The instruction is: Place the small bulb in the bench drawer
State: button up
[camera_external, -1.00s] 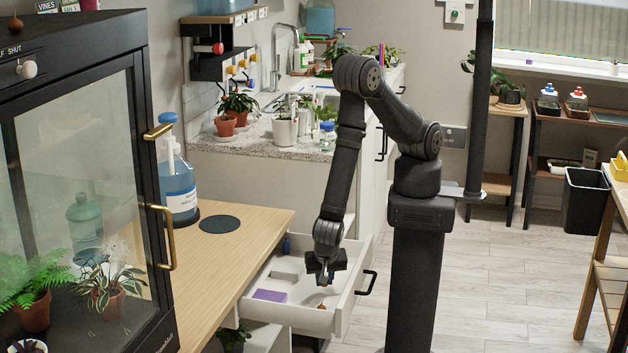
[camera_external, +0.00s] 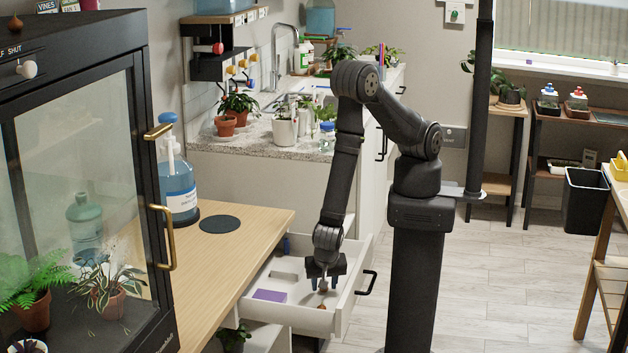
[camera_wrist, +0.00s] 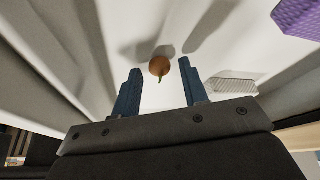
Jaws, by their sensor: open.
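The small brown bulb (camera_wrist: 159,67) lies on the white floor of the open bench drawer (camera_external: 357,293). In the external view the bulb (camera_external: 322,306) shows just below my gripper (camera_external: 325,287). In the wrist view the bulb sits a little beyond and between the two blue fingertips of my gripper (camera_wrist: 160,72), apart from both. My gripper is open and empty, pointing down inside the drawer.
A purple block (camera_external: 269,295) lies in the drawer left of the bulb; it also shows in the wrist view (camera_wrist: 298,17). The drawer walls stand close around my gripper. The wooden bench top (camera_external: 222,262) is to the left, with a dark round mat (camera_external: 220,224).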

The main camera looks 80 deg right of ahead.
jog(key=v, duration=1.2)
jog(key=x, duration=1.2)
jog(key=shift+r, duration=1.45)
